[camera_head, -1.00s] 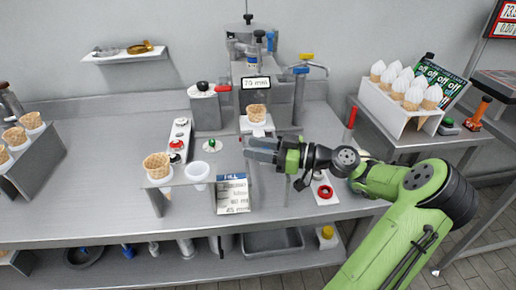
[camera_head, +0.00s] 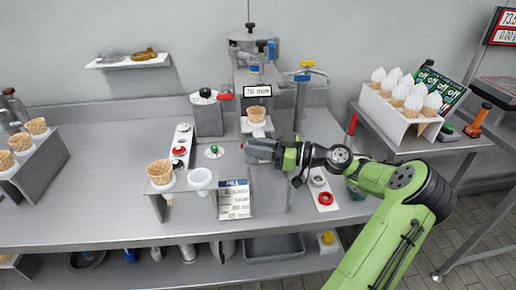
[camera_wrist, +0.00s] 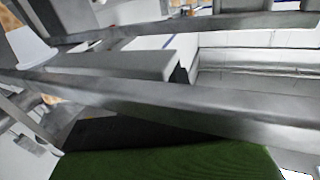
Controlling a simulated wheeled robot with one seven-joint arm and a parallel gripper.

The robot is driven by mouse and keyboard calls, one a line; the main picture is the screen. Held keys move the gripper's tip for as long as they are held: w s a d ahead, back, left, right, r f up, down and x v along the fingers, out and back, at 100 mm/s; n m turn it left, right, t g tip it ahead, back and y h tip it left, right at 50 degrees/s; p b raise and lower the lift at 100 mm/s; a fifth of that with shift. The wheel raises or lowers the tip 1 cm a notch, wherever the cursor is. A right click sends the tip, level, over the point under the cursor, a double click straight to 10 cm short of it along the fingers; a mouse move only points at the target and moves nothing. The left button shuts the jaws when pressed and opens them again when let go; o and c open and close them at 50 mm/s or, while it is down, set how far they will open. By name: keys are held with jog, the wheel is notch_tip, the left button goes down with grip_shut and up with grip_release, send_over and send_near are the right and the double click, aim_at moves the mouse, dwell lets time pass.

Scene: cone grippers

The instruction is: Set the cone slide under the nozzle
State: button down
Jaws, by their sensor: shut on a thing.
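The cone slide (camera_head: 246,127) is a pale plate at the foot of the dispensing machine (camera_head: 243,62), and a waffle cone (camera_head: 257,113) stands upright in it. The cone is just below the "70 mm" display. The nozzle cannot be made out behind that display. My gripper (camera_head: 261,151) reaches in from the right, just in front of the slide, and is shut at its front end. The exact grip is hidden by the jaws. In the wrist view, grey jaw parts fill most of the picture.
A stand with a waffle cone (camera_head: 160,171), a white cup (camera_head: 200,178) and a printed card (camera_head: 235,199) stand at the front left. Filled cones (camera_head: 403,95) stand in a far-right rack.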

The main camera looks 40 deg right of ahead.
jog(key=c, duration=1.3)
grip_release()
jog(key=shift+w+d+r, duration=0.1)
jog(key=shift+r, duration=0.1)
jog(key=shift+c, duration=0.2)
jog(key=o, duration=0.4)
jog(key=shift+w+d+f, duration=0.1)
jog(key=shift+c, duration=0.2)
jog(key=p+v, duration=0.4)
jog(key=v, duration=1.1)
jog(key=shift+s, duration=0.35)
jog(key=shift+d, duration=0.1)
